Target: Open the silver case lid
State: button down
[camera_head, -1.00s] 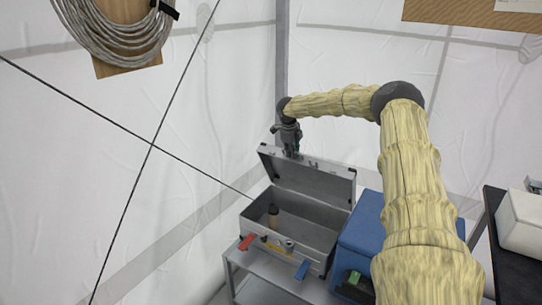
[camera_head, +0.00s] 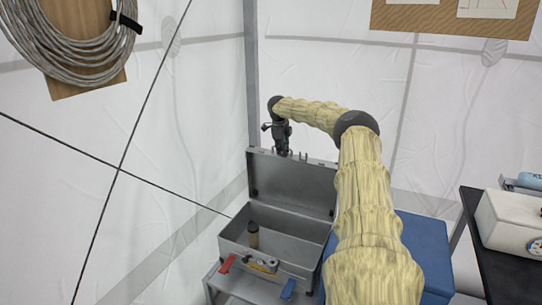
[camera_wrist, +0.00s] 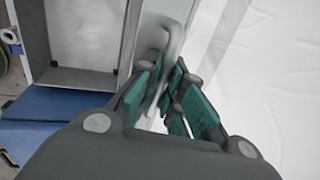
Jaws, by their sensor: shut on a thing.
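The silver case (camera_head: 290,243) stands on a grey stand with its lid (camera_head: 292,186) raised to roughly upright, so the inside shows. My gripper (camera_head: 285,152) is at the lid's upper edge, left of its middle. In the wrist view my gripper (camera_wrist: 168,108) has its green-padded fingers shut around a grey curved handle (camera_wrist: 172,45) at the lid's edge. The exact contact between pads and handle is partly hidden by the fingers. A dark bottle with a tan lower part (camera_head: 253,236) stands inside the case at the left.
A blue box (camera_head: 425,245) stands right of the case. A dark table (camera_head: 490,245) with a white box (camera_head: 512,222) is at far right. White tent walls and a pole are close behind.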

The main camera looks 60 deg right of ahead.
jog(key=shift+d+f, duration=0.1)
jog(key=shift+d, duration=0.2)
jog(key=shift+w, duration=0.1)
jog(key=c, duration=1.9)
grip_release()
jog(key=shift+o, duration=0.4)
jog(key=shift+w+f, duration=0.1)
jog(key=shift+w, duration=0.05)
jog(key=shift+s+a+f, duration=0.2)
jog(key=shift+s, duration=0.05)
jog(key=shift+a+r, duration=0.1)
jog(key=shift+a, duration=0.05)
jog(key=shift+w+a+r, duration=0.1)
jog(key=shift+w+r, duration=0.05)
jog(key=shift+r, duration=0.45)
